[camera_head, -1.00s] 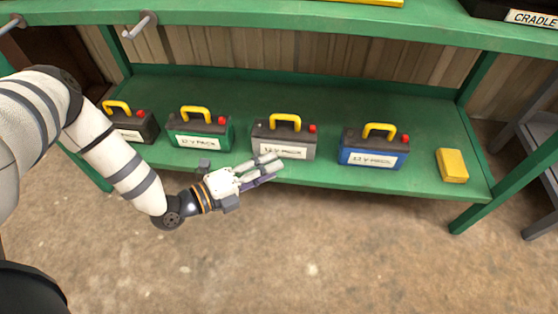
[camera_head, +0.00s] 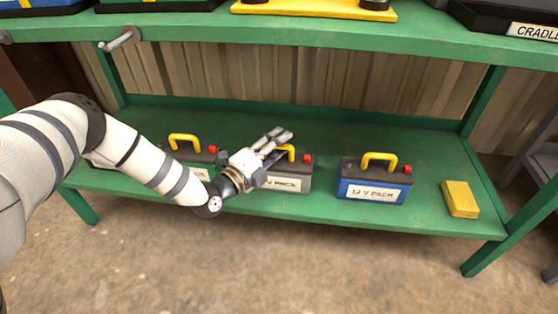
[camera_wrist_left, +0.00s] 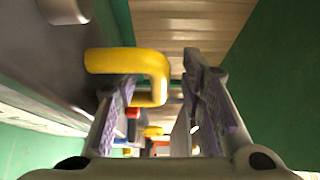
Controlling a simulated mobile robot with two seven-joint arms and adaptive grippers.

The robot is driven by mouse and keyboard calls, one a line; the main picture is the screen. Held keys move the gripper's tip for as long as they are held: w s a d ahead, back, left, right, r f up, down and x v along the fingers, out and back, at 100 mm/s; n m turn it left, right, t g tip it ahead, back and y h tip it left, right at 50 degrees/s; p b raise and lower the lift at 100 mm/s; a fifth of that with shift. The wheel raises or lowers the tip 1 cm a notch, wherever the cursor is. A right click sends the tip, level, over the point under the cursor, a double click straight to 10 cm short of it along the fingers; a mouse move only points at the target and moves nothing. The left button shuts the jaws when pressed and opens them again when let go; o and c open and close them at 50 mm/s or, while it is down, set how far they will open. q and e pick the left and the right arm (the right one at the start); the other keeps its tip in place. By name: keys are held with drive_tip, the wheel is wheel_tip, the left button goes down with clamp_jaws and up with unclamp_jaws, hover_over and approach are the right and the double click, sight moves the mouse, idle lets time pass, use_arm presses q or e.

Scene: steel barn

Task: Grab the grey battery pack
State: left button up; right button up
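The grey battery pack (camera_head: 302,176) stands on the lower green shelf, with a yellow handle, a red terminal cap and a white label. My left gripper (camera_head: 280,136) is over its top left side and hides part of the pack and handle. In the left wrist view, the fingers (camera_wrist_left: 160,105) are open. The yellow handle (camera_wrist_left: 128,61) reaches across the left finger, and its right end shows in the gap between the fingers. Whether a finger touches it I cannot tell. My right gripper is not in view.
A blue pack (camera_head: 372,182) and a yellow block (camera_head: 460,199) stand to the right on the lower shelf (camera_head: 425,215).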

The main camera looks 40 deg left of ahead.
use_arm(q)
clamp_jaws()
drive_tip(key=shift+r, duration=0.25)
drive_tip(key=shift+r, duration=0.1)
